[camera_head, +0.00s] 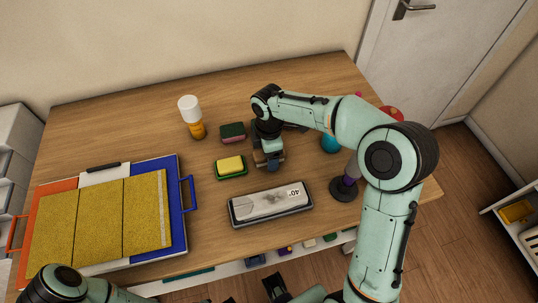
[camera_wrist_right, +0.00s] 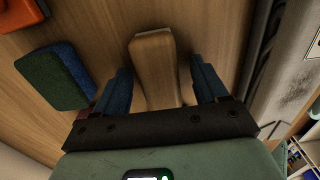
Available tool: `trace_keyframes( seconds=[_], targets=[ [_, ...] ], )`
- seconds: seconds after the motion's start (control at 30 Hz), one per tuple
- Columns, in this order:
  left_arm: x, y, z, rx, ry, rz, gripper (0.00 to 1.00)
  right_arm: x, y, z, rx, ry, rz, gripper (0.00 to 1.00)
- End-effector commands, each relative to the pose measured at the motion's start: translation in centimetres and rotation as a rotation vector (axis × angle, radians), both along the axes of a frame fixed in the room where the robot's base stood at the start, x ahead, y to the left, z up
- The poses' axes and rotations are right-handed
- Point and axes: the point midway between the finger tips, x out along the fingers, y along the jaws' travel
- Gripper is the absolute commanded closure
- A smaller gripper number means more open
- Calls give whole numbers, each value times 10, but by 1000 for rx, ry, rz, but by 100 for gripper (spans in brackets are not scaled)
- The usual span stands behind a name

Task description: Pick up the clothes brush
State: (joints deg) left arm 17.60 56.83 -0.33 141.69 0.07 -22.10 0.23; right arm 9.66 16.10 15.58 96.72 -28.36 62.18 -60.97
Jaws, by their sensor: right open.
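The clothes brush (camera_wrist_right: 156,62) shows its plain wooden body between the two fingers of my right gripper in the right wrist view. My right gripper (camera_wrist_right: 162,90) is open, one dark blue finger on each side, with a visible gap between the wood and each finger. In the head view my right gripper (camera_head: 269,163) points down at the table middle, and its wrist hides most or all of the brush. The brush's bristles are not visible.
A grey case (camera_head: 270,203) lies in front of my right gripper. A yellow-green sponge (camera_head: 230,167) and a pink-green sponge (camera_head: 232,133) lie left of it. A white-capped bottle (camera_head: 191,117) stands behind. A board with yellow sheets (camera_head: 100,220) fills the table's left.

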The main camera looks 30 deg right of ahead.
Motion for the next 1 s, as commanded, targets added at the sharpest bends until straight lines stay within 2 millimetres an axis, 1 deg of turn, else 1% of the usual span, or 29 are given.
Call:
trace_keyframes(
  seconds=[0.17,0.2,0.27,0.3,0.33,0.63,0.73,0.87,0.97,1.0],
  targets=[
    [0,0,0,0,0,0,57,0,0,0,0,-1,0,28],
    [0,0,0,0,0,0,57,0,0,0,0,-1,0,41],
    [0,0,0,0,0,0,57,0,0,0,0,-1,0,60],
    [0,0,0,0,0,0,57,0,0,1,0,-1,0,73],
    [0,0,0,0,0,0,57,0,0,1,0,-1,0,83],
    [0,0,0,0,0,0,57,0,0,2,0,-2,0,84],
    [0,0,1,0,0,0,57,1,0,5,0,-3,0,84],
    [1,0,3,0,-1,0,57,1,0,18,0,-5,0,84],
    [2,0,5,0,-2,0,57,1,0,32,0,-5,1,84],
    [2,0,7,0,-2,0,57,2,0,40,-1,-7,1,84]
  ],
)
